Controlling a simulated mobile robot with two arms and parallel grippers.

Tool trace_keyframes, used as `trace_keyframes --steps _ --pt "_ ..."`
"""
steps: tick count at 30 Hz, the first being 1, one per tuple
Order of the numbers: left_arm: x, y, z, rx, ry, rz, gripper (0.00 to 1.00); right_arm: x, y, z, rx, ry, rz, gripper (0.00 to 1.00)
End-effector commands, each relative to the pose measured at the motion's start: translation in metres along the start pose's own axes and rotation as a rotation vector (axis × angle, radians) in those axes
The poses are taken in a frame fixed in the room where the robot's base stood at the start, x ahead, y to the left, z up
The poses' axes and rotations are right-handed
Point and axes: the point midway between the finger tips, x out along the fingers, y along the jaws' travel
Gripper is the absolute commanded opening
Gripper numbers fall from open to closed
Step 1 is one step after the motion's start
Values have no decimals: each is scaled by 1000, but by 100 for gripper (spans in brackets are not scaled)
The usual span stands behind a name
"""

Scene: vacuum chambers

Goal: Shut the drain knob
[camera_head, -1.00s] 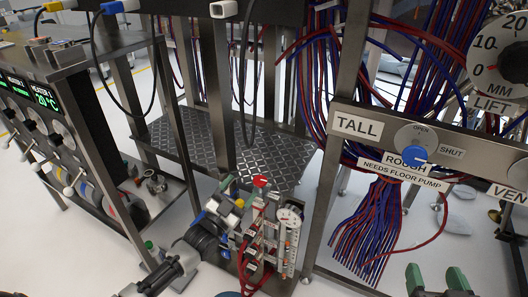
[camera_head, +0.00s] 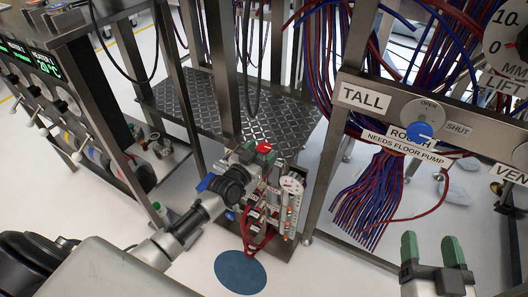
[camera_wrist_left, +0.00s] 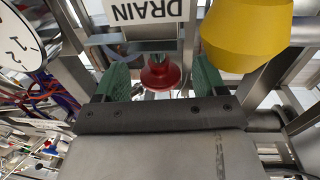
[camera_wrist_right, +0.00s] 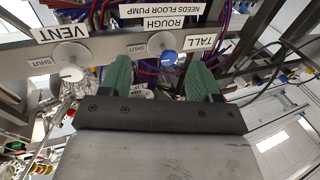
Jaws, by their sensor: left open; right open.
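A red knob (camera_wrist_left: 162,74) lies just under the upside-down DRAIN label (camera_wrist_left: 145,11) in the left wrist view. My left gripper (camera_wrist_left: 160,82) is open, its green fingers on either side of the knob in that view, with a gap on both sides. In the head view a red knob (camera_head: 264,147) tops the small valve panel (camera_head: 291,205), and my left gripper (camera_head: 248,157) is close beside it, its fingers mostly hidden. My right gripper (camera_head: 432,251) is open and empty at lower right, away from that panel.
A yellow part (camera_wrist_left: 246,35) is close beside the red knob. Red tubes (camera_head: 260,238) hang at the panel's front. The control rail with the blue ROUGH knob (camera_head: 420,132) stands at right. A metal post (camera_head: 330,150) rises right of the panel. A blue disc (camera_head: 240,272) lies on clear floor.

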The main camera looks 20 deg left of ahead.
Motion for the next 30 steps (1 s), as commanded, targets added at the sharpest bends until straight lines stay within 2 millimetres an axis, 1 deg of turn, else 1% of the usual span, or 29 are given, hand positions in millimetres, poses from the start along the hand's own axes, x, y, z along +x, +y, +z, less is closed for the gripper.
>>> trace_keyframes --steps 1,6,15,16,25,26,30 --pt "5 0 1 0 2 0 71 1 -1 -3 1 36 -2 63" --pt "14 0 0 0 1 1 71 1 -2 -13 3 113 -6 63" --pt "16 0 0 1 0 0 71 1 -3 -16 3 130 -7 63" --pt "16 0 0 1 0 0 70 1 -3 -16 3 129 -7 63" --pt "16 0 0 1 1 0 24 1 -3 -16 3 128 -6 63" --pt "16 0 0 1 1 0 22 1 -3 -16 3 128 -6 63" --pt "16 0 0 2 2 6 22 0 -3 -18 4 153 -8 63"
